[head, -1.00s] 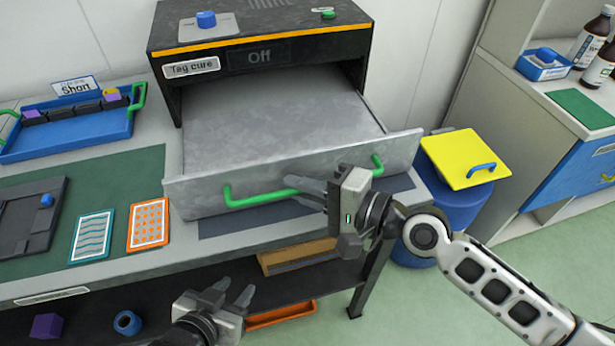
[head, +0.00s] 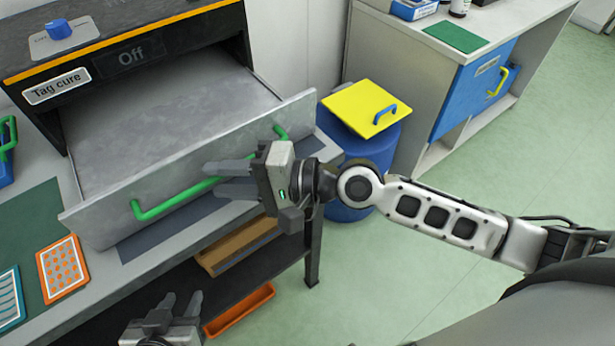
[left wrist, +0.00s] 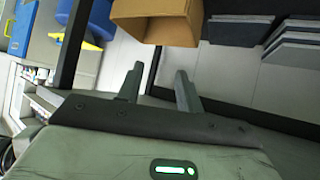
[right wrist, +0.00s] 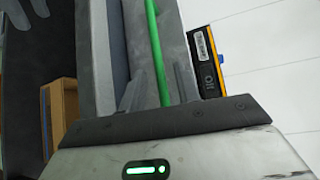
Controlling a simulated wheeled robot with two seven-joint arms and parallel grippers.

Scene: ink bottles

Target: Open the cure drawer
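The grey cure drawer (head: 100,215) is pulled out of the black "Tag cure" unit (head: 180,40), whose display reads "Off". Its flat inner surface shows. A green bar handle (head: 170,203) runs along the drawer front and also crosses the right wrist view (right wrist: 154,40). My right gripper (head: 212,178) is at the handle with its fingers apart. In the right wrist view the bar lies between the two fingers; I cannot tell whether they touch it. My left gripper (head: 183,300) is open and empty, low in front of the bench; its spread fingers also show in the left wrist view (left wrist: 158,80).
A blue bin (head: 365,150) with a yellow lid (head: 360,108) stands right of the bench. An orange tray (head: 240,308) and a cardboard box (head: 235,245) are on the shelf below. A cabinet with a blue drawer (head: 475,88) stands at right. The green floor is clear.

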